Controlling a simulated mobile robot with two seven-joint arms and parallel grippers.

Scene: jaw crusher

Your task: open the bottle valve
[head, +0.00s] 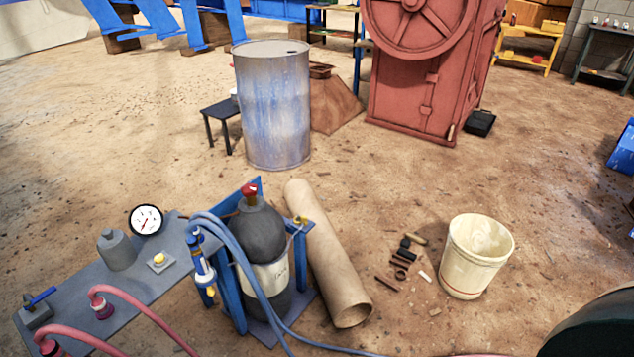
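A dark grey gas bottle (258,233) stands upright in a blue frame (229,291) at the lower left of the head view. It has a pale label band around its lower part. A bottle valve with a red top (249,190) sits on the bottle's neck. I cannot tell from this view whether the valve is open or shut. Neither of my grippers shows in the head view, and nothing is seen touching the bottle or the valve.
A grey bench (150,287) with a pressure gauge (146,220) and hoses adjoins the bottle's left. A brown tube (325,255) lies right of it. A cream bucket (475,257), a drum (272,110) and a red machine (420,100) stand beyond. Sandy floor between is mostly clear.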

